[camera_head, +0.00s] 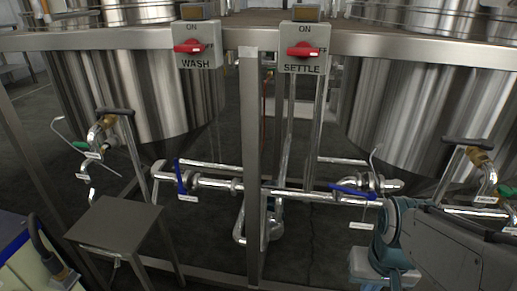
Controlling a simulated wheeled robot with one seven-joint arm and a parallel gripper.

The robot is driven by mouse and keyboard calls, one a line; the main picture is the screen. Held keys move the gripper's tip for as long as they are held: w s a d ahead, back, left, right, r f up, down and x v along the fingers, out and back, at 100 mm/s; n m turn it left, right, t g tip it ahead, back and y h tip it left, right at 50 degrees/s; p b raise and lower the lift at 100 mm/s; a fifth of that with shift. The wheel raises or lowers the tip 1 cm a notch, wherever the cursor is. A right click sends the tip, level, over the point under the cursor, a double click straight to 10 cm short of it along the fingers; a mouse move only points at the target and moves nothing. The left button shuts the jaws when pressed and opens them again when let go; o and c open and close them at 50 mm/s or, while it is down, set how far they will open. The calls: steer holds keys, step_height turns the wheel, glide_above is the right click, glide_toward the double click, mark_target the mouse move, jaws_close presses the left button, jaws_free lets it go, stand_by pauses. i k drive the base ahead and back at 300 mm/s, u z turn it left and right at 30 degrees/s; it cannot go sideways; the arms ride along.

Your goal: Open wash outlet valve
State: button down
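A valve with a blue lever (181,178) sits on the steel pipe below the tank (130,95) on the WASH side. Its lever stands roughly upright, across the pipe. A small white tag (187,198) hangs under it, too small to read. A second blue lever (352,192) on the right lies nearly along its pipe, with a tag (361,226) below. My arm shows at the lower right, in front of the right pipes. My gripper's fingers do not show, and I see nothing held.
WASH (198,46) and SETTLE (303,49) switch boxes with red knobs hang on the frame rail. A steel post (253,150) stands between the two blue levers. A small grey stand (115,222) is at lower left. Brass valves (96,135) flank the tanks.

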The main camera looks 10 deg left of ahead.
mark_target(179, 175)
steer(key=k, duration=0.65)
steer(key=u, duration=0.2)
steer(key=i, duration=0.8)
steer(key=u, duration=0.9)
steer(key=i, duration=0.55)
steer(key=u, duration=0.4)
